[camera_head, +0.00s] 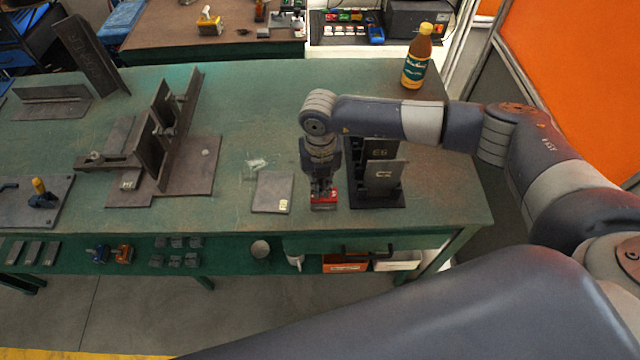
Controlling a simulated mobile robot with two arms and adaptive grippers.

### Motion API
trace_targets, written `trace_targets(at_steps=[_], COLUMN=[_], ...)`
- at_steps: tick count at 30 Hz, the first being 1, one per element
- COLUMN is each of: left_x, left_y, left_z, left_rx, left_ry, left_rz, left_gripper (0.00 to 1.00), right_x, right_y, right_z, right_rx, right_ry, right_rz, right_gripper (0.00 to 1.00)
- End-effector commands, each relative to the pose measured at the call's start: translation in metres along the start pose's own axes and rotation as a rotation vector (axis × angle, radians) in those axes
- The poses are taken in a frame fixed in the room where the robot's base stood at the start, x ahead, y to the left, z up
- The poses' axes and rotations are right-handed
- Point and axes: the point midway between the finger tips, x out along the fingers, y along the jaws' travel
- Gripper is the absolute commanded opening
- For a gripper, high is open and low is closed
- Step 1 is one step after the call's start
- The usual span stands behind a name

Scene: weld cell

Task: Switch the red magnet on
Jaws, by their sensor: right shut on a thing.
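The red magnet (323,206) sits near the front edge of the green table (235,120), between a grey plate and a dark rack. My right gripper (322,190) points down directly over it and is shut on the magnet's upper part. The fingers hide most of the magnet's top, so the position of its switch cannot be made out. My left gripper is not in view.
A grey plate (272,192) lies just left of the magnet. A dark rack (378,198) with upright marked plates stands close on the right. A steel fixture (165,150) stands further left. A bottle (416,58) stands at the back right.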

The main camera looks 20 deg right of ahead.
Motion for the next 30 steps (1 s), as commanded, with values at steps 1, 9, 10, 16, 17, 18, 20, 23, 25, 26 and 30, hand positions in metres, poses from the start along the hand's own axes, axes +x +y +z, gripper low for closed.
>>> trace_targets(at_steps=[1, 9, 10, 16, 17, 18, 20, 23, 25, 26, 30], left_x=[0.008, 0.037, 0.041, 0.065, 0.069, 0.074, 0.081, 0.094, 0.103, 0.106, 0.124], left_y=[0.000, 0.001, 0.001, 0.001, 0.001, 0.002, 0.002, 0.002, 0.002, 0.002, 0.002], left_z=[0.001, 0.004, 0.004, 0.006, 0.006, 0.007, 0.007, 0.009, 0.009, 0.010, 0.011], left_rx=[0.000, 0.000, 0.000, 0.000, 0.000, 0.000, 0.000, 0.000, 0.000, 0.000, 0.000], left_ry=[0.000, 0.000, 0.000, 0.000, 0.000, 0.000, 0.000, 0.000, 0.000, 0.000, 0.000], left_rz=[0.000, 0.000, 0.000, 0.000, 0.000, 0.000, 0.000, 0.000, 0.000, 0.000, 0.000], left_gripper=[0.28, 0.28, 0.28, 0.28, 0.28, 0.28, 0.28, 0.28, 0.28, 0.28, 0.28], right_x=[0.003, 0.005, 0.005, 0.005, 0.005, 0.005, 0.005, 0.005, 0.005, 0.005, 0.005], right_y=[0.000, -0.002, -0.002, -0.003, -0.004, -0.004, -0.004, -0.005, -0.005, -0.005, -0.006], right_z=[0.001, 0.002, 0.002, 0.003, 0.003, 0.003, 0.003, 0.003, 0.004, 0.004, 0.005], right_rx=[-0.029, -0.256, -0.284, -0.475, -0.503, -0.541, -0.599, -0.694, -0.761, -0.789, -0.920], right_ry=[-0.003, -0.005, -0.005, -0.006, -0.006, -0.005, -0.006, -0.006, -0.007, -0.007, -0.006], right_rz=[0.002, 0.002, 0.002, 0.002, 0.002, 0.002, 0.001, 0.001, 0.001, 0.000, 0.000], right_gripper=[0.00, 0.00, 0.00, 0.00, 0.00, 0.00, 0.00, 0.00, 0.00, 0.00, 0.00])
